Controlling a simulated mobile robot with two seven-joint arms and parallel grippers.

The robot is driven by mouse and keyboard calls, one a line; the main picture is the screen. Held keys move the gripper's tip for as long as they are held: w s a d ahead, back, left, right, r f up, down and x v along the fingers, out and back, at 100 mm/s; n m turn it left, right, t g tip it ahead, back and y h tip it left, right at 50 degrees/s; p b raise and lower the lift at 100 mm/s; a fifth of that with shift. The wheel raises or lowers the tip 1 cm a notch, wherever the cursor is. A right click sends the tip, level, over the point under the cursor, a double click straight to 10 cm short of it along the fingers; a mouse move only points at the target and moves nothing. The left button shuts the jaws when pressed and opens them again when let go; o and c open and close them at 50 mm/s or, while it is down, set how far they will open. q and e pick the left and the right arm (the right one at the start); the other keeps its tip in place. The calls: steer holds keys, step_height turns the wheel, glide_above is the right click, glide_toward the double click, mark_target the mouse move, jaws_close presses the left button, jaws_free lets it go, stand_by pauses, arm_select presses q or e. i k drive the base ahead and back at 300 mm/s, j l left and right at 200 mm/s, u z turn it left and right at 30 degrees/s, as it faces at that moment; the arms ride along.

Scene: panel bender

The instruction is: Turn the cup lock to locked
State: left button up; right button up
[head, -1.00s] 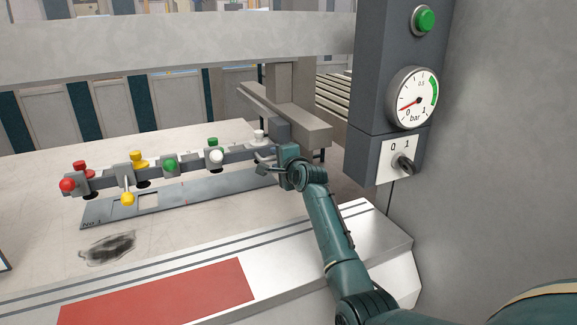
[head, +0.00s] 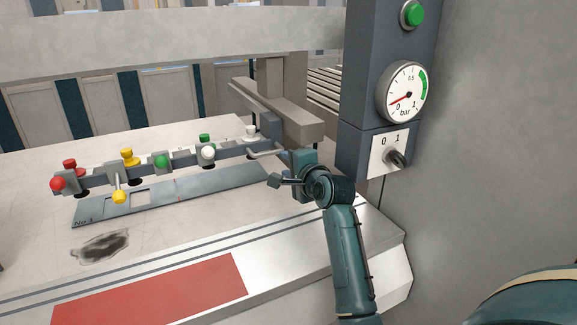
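No part carries a readable "cup lock" label. A dark rotary switch (head: 397,158) sits on a white plate marked 0 and 1, on the grey column at right; its exact setting is hard to tell. A bar (head: 183,161) with red, yellow, green and white knobs lies over the metal sheet (head: 170,192). A yellow-tipped lever (head: 119,195) sticks out from the bar toward me. My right gripper (head: 263,168) is open and looks empty, its fingers pointing left near the bar's right end, by a white knob (head: 250,132). Contact is unclear. My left gripper is out of view.
Above the switch are a bar gauge (head: 404,92), needle near 0, and a green button (head: 412,14). A grey beam (head: 170,45) crosses the back. A red panel (head: 150,292) lies in the front ledge. The pale table left of the sheet is mostly clear.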

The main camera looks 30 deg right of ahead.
mark_target(391, 154)
steer(key=k+j, duration=0.1)
steer(key=k, duration=0.9)
